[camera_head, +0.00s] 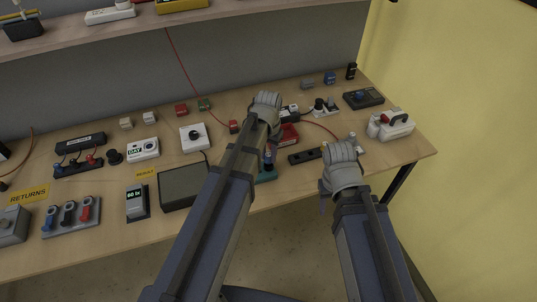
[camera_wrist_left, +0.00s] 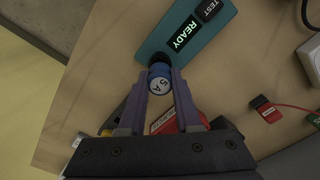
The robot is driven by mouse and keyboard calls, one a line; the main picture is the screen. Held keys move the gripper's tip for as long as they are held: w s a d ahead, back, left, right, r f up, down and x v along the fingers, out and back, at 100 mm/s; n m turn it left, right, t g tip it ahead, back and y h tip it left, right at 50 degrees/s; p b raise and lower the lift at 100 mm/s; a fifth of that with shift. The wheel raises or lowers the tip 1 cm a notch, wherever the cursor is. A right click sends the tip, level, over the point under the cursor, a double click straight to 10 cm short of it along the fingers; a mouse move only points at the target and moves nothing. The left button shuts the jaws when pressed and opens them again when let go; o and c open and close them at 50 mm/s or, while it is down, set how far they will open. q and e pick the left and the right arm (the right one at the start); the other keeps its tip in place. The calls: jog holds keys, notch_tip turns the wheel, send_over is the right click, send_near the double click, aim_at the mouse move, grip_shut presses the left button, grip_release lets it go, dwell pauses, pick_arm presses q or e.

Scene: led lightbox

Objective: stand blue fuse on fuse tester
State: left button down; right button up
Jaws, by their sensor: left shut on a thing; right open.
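The blue fuse (camera_wrist_left: 161,84), marked 5 A on its white end, is between the fingers of my left gripper (camera_wrist_left: 160,74) in the left wrist view. My left gripper is shut on it. The teal fuse tester (camera_wrist_left: 158,42) lies just beyond, with a lit READY display and a TEST button. The fuse lines up with a dark round part at the tester's near end; I cannot tell whether it is seated there. In the head view, my left arm hides most of the tester (camera_head: 267,175) and the fuse. My right gripper (camera_head: 325,202) is open near the table's front edge.
A dark grey box (camera_head: 184,187) stands left of the tester. A black strip (camera_head: 305,156) lies to its right, between my two arms. A red object (camera_head: 288,136) sits behind. A white case (camera_head: 390,125) is at the table's right end.

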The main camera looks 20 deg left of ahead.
pick_arm(q)
jog(key=shift+f+b, duration=0.8)
jog(key=shift+f, duration=0.1)
jog(key=c, duration=0.5)
grip_release()
notch_tip(320, 180, up, 8)
jog(key=p, duration=0.8)
jog(key=shift+r, duration=0.1)
jog(key=shift+m+y, duration=0.6)
jog(key=shift+m, duration=0.2)
jog(key=s+d+f+b, duration=0.2)
jog(key=s+d, duration=0.1)
jog(key=s, duration=0.1)
jog(key=s+d+f+b, duration=0.2)
jog(key=s+d, duration=0.2)
jog(key=s, duration=0.1)
jog(key=s+d+f+b, duration=0.2)
jog(key=s+d, duration=0.1)
jog(key=s, duration=0.2)
jog(key=shift+s+d+f, duration=0.15)
jog(key=shift+d+f, duration=0.05)
jog(key=shift+d, duration=0.05)
